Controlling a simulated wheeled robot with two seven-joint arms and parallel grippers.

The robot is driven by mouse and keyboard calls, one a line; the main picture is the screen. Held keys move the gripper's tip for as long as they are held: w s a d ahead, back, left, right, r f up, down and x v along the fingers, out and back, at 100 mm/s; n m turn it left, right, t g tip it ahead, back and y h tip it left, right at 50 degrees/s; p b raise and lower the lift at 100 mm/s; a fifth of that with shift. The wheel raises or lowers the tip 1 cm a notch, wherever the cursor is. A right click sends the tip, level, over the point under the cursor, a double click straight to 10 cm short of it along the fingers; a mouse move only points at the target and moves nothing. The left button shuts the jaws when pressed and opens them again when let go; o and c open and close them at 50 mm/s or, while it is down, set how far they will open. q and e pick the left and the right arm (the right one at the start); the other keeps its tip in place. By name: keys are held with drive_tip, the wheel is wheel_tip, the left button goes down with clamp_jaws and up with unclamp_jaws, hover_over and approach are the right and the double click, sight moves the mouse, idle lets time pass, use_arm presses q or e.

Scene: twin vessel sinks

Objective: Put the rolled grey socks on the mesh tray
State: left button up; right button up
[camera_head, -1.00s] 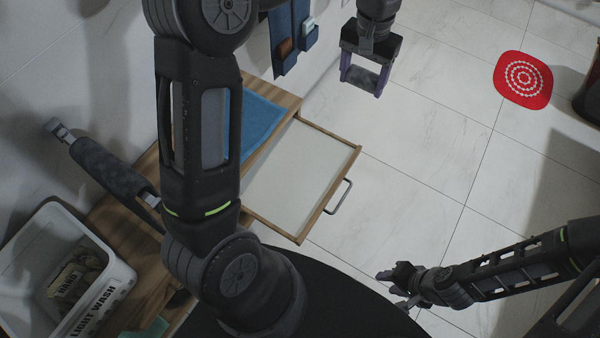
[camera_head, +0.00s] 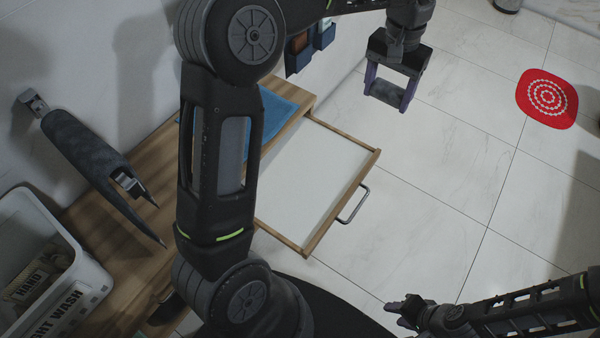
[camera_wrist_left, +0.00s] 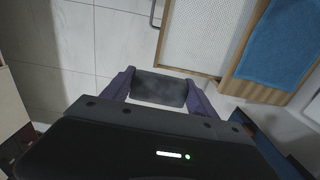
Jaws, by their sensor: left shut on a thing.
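My left gripper (camera_head: 392,88) is shut on the rolled grey socks (camera_head: 387,94). The dark grey roll lies between its two purple fingers and also shows in the left wrist view (camera_wrist_left: 158,89). The mesh tray (camera_head: 312,182) looks like a pulled-out, wood-framed drawer with a pale mesh bottom and a metal handle. It is empty where I see it. In the head view the socks are above and right of the tray, over the floor tiles. My right gripper (camera_head: 402,309) is low in the head view, away from the tray; its jaw opening is unclear.
A blue towel (camera_head: 275,118) lies on the wooden counter (camera_head: 145,235) behind the tray. A white laundry basket (camera_head: 92,285) is at lower left. A dark wall-mounted item (camera_head: 88,155) juts out there. A red mat (camera_head: 547,98) lies on open floor.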

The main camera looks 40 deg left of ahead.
use_arm(q)
drive_tip(key=s+a+f+b, duration=0.4)
drive_tip(key=s+a+f, duration=0.2)
drive_tip(key=a+f, duration=0.15)
drive_tip(key=b, duration=0.2)
hover_over(298, 174)
wheel_tip(298, 174, down, 6)
drive_tip(key=shift+w+r, duration=0.1)
drive_tip(key=shift+r, duration=0.1)
drive_tip(key=shift+f+b, duration=0.65)
drive_tip(key=shift+f, duration=2.5)
drive_tip(key=shift+f+b, duration=0.4)
drive_tip(key=shift+f, duration=1.45)
